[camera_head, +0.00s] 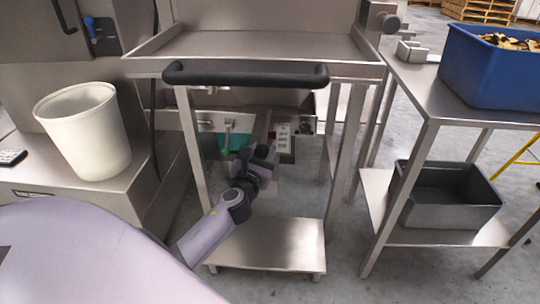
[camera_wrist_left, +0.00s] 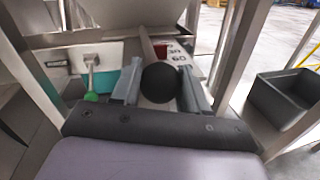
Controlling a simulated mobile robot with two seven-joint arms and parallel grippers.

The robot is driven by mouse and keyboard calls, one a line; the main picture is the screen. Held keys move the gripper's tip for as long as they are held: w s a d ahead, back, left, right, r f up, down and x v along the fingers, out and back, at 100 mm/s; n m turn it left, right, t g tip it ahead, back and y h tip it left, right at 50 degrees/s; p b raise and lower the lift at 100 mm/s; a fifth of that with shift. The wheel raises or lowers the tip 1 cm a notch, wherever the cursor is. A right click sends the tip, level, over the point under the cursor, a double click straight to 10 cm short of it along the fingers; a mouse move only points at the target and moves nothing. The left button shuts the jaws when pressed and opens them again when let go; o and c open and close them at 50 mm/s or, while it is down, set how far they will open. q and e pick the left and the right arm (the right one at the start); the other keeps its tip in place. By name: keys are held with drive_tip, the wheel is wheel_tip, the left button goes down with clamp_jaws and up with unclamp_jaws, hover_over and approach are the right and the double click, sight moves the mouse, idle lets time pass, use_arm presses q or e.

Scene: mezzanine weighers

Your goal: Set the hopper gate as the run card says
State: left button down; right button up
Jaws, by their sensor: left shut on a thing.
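My left gripper (camera_head: 263,158) reaches under the steel cart's top, between its legs. In the left wrist view its fingers are shut on the black ball knob (camera_wrist_left: 160,82) of the hopper gate lever. The lever's pale rod (camera_wrist_left: 147,46) runs up and away behind the knob. The fingers and knob hide part of the plate. The run card cannot be made out. My right gripper is not in view.
A small green knob (camera_wrist_left: 91,97) hangs by a teal panel (camera_wrist_left: 107,78) left of the lever. The cart's black handle (camera_head: 245,76) and legs frame the reach. A white bin (camera_head: 85,130) stands left; a blue crate (camera_head: 490,75) and grey tub (camera_head: 445,209) are right.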

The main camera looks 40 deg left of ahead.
sight(266, 130)
use_arm(q)
drive_tip(key=shift+x, duration=0.8)
drive_tip(key=shift+w+a, duration=0.35)
drive_tip(key=shift+a, duration=0.1)
drive_tip(key=c, duration=0.6)
unclamp_jaws()
